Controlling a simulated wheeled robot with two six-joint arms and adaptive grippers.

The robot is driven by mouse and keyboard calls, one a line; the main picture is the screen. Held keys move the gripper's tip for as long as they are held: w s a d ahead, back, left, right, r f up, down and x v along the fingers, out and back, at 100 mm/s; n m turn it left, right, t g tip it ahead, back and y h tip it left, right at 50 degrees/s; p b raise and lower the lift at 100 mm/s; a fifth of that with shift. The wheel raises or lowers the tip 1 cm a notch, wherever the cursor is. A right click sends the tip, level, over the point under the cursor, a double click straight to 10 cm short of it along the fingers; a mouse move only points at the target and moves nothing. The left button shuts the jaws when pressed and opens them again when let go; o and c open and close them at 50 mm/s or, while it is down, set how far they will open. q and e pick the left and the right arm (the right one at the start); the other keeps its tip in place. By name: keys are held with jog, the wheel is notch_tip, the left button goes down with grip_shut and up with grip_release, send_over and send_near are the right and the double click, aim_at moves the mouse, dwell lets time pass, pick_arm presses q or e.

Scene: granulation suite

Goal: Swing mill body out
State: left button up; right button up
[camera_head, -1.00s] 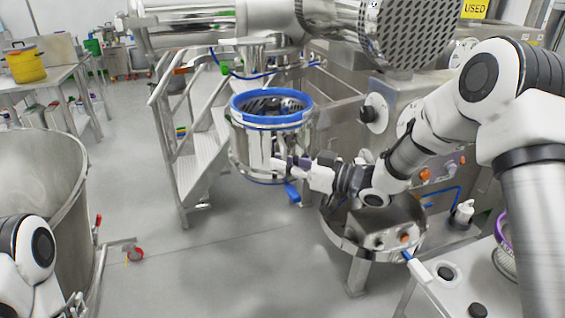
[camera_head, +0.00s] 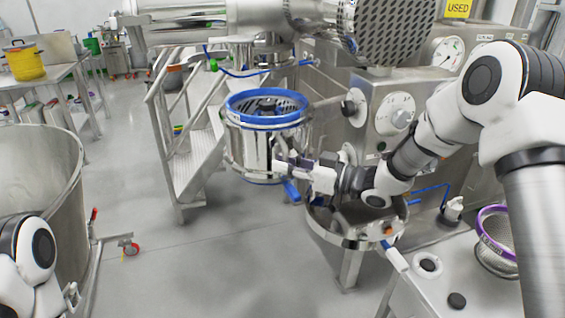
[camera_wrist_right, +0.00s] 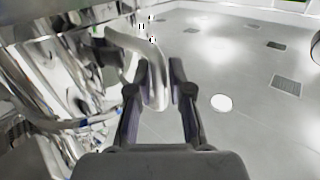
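The mill body (camera_head: 250,148) is a shiny steel cylinder with a blue ring around its open top, in the middle of the head view. Dark parts show inside it. My right gripper (camera_head: 284,166) is at its right side. The mill body's steel wall fills the left of that view. My left arm shows at the lower left of the head view; its gripper is out of view.
A round steel basin (camera_head: 341,240) stands below my right forearm. A machine panel with a dial (camera_head: 396,113) is behind it. Steel stairs (camera_head: 190,165) stand left of the mill body, and a large steel vessel (camera_head: 62,160) at the left. The floor (camera_head: 190,270) between is clear.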

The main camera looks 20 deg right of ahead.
jog(key=shift+o, duration=0.4)
jog(key=shift+s+d+r, duration=0.2)
jog(key=shift+s+d, duration=0.2)
jog(key=shift+d, duration=0.1)
jog(key=v, duration=1.2)
jog(key=shift+f, duration=0.2)
jog(key=shift+f, duration=0.1)
